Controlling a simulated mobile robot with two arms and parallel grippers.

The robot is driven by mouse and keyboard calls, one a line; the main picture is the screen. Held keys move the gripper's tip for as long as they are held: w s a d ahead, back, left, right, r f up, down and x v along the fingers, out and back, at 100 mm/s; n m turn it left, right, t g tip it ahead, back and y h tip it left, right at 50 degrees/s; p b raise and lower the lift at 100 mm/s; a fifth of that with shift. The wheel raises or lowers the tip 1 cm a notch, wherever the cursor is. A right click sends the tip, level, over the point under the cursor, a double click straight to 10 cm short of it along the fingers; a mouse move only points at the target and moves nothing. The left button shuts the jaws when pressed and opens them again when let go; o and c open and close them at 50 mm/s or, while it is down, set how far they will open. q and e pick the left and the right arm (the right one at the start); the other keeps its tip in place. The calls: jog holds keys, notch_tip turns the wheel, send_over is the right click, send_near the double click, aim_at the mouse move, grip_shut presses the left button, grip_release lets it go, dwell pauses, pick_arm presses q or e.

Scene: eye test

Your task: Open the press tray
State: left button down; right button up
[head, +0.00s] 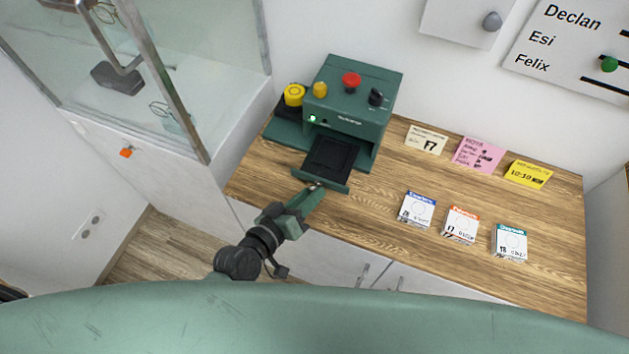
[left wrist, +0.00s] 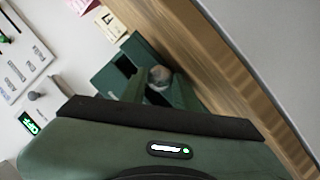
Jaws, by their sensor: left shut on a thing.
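The green press (head: 350,100) stands on the wooden counter against the wall, with a red button on top and a small green light at its front. Its black-floored press tray (head: 330,158) sticks out of the front slot toward me. My left gripper (head: 315,187) is at the tray's front edge, shut on the tray's small knob. In the left wrist view the rounded grey knob (left wrist: 160,75) shows between the fingers (left wrist: 150,88); the fingers hide part of the tray. My right gripper is in neither view.
Three small labelled boxes, blue (head: 417,209), orange (head: 461,224) and teal (head: 510,241), lie on the counter (head: 370,218) to the right. Notes lie behind them. A yellow knobbed thing (head: 294,95) is left of the press. A glass case (head: 180,80) stands further left.

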pick_arm(q)
jog(key=c, duration=1.1)
grip_release()
jog(key=shift+w, duration=0.1)
jog(key=shift+o, duration=0.2)
jog(key=shift+a, duration=0.1)
jog(key=v, duration=0.7)
jog(key=shift+s+a+b, duration=0.15)
jog(key=shift+s+b, duration=0.15)
jog(key=shift+b, duration=0.15)
jog(key=shift+r, duration=0.1)
